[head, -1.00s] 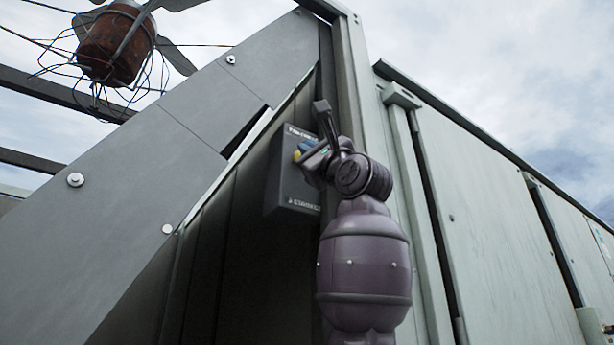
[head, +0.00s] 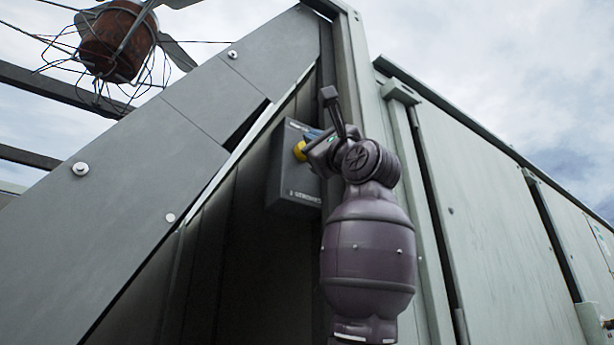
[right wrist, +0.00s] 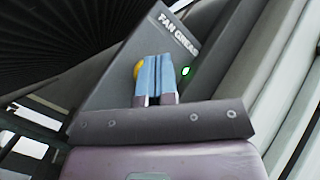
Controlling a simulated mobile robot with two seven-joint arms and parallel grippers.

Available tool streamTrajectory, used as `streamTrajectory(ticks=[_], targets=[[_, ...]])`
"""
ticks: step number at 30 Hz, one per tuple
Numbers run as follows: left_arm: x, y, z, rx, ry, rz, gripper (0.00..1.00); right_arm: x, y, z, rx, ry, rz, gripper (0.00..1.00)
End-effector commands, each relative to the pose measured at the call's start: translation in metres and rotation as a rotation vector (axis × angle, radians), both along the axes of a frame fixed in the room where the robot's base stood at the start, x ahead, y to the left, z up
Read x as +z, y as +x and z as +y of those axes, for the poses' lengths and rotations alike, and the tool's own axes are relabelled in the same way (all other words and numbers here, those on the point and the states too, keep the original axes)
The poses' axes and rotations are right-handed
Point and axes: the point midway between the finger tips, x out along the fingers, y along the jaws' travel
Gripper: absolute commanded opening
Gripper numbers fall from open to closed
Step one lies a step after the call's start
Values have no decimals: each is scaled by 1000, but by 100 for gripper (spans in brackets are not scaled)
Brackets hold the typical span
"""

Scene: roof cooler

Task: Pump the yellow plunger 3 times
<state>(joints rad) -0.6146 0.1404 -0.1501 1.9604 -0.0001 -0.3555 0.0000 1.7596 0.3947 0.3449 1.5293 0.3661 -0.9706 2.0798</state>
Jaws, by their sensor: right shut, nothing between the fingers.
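The yellow plunger (head: 300,151) sticks out from the front of a dark grey box (head: 291,190) in the head view. In the right wrist view the plunger (right wrist: 138,71) shows as a yellow edge left of the blue fingers, which partly hide it. My right gripper (head: 315,136) is shut and empty, close beside the plunger at the box face. Its blue fingers lie together in the right wrist view (right wrist: 154,62). I cannot tell whether they touch the plunger. My left gripper is not in view.
The box carries the lettering "FAN GREAS…" and a small green-rimmed light (right wrist: 185,71). A grey slanted panel (head: 130,190) lies to its left and a pale panelled wall (head: 500,200) to its right. A rusty fan motor (head: 112,45) with loose wires hangs at upper left.

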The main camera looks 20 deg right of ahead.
Motion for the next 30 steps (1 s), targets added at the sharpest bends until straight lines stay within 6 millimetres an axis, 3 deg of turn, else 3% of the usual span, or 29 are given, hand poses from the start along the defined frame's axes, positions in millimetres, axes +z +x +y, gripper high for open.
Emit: streamTrajectory(ticks=[15, 30], targets=[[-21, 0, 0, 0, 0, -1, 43, -1, -42, -6, -1, 1, -4, 0], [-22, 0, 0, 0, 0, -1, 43, 0, -46, -7, -1, 1, -2, 0]])
